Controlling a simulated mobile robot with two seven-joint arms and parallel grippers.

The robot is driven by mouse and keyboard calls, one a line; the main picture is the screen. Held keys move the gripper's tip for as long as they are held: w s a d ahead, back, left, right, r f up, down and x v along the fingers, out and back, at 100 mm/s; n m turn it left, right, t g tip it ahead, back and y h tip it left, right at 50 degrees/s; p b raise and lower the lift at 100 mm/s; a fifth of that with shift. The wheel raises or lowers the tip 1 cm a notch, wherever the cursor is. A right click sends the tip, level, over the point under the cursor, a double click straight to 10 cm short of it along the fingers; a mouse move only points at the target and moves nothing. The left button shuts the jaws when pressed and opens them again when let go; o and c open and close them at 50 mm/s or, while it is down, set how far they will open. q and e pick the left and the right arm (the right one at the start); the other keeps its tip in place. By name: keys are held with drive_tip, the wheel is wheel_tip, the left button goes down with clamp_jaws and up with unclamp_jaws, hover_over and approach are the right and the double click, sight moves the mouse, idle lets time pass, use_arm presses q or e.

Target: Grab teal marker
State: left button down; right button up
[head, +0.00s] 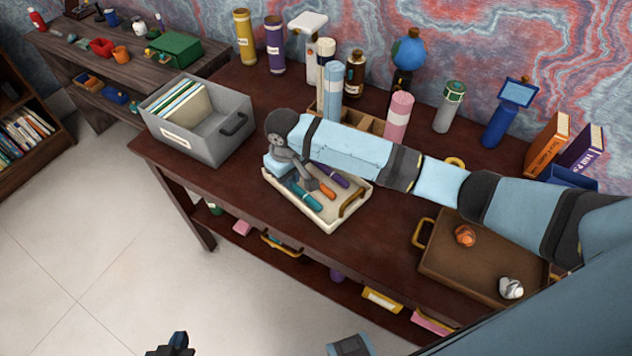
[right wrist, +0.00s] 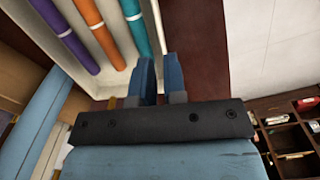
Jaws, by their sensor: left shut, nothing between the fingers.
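The teal marker (head: 303,195) lies in a cream tray (head: 325,220) on the dark wooden desk, beside an orange marker (head: 327,190) and a purple marker (head: 333,174). The right wrist view also shows the teal marker (right wrist: 134,25), just beyond my right gripper's left finger, which hides its near end. My right gripper (right wrist: 159,68) is open, with a narrow gap and nothing seen between its blue fingers. In the head view my right arm reaches over the tray's far left end. My left gripper (head: 172,347) is shut and empty at the bottom edge, away from the desk.
A grey file box (head: 205,145) stands left of the tray. A brown tray (head: 475,265) with crumpled balls lies to the right. Bottles and canisters, including a pink one (head: 398,117), line the back. A lower shelf (head: 290,262) holds small items. Open floor (head: 90,250) lies at left.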

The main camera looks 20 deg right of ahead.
sight(292, 195)
drive_tip(key=f, duration=0.7)
drive_tip(key=shift+s+f, duration=0.2)
drive_tip(key=shift+f, duration=0.15)
clamp_jaws()
